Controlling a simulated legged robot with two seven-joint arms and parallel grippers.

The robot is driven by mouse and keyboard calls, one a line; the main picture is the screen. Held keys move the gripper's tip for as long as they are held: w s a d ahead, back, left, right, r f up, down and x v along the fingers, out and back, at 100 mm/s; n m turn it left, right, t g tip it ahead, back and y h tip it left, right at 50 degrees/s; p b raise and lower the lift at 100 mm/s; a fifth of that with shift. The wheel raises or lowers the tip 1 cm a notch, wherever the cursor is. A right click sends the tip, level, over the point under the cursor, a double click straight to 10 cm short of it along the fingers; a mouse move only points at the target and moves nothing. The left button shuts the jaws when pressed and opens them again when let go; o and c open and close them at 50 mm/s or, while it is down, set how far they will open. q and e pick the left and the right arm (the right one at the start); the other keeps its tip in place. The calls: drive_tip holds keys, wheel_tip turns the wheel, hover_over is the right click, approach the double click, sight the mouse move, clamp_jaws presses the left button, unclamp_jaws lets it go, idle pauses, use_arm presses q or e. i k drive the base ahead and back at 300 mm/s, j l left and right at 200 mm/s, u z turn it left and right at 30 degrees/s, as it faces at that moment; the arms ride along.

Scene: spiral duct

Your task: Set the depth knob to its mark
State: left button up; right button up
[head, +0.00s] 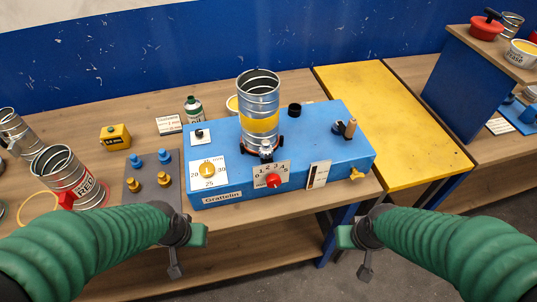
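A blue machine (335,150) marked Grattelin stands on the wooden bench. On its front is a red knob (273,181) over a white plate with numbers from 0 upward. Left of it, a yellow knob (207,169) sits on a white dial card with 20, 25 and 30 around it. I cannot read which of them is named depth, nor make out a mark. My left gripper (188,248) hangs in front of the bench, below and left of the machine. My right gripper (354,250) hangs below and right of it. Both are apart from the knobs and hold nothing visible.
A ribbed metal duct (259,95) with a yellow band stands upright on the machine. A grey plate (153,183) with blue and yellow pegs lies to its left, near a duct marked RED (70,178). A yellow table (390,110) is clear at the right.

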sight(274, 180)
drive_tip(key=k+j+u, duration=0.2)
drive_tip(key=k, duration=0.3)
drive_tip(key=k+j+u, duration=0.25)
drive_tip(key=k, duration=0.25)
drive_tip(key=l, duration=0.05)
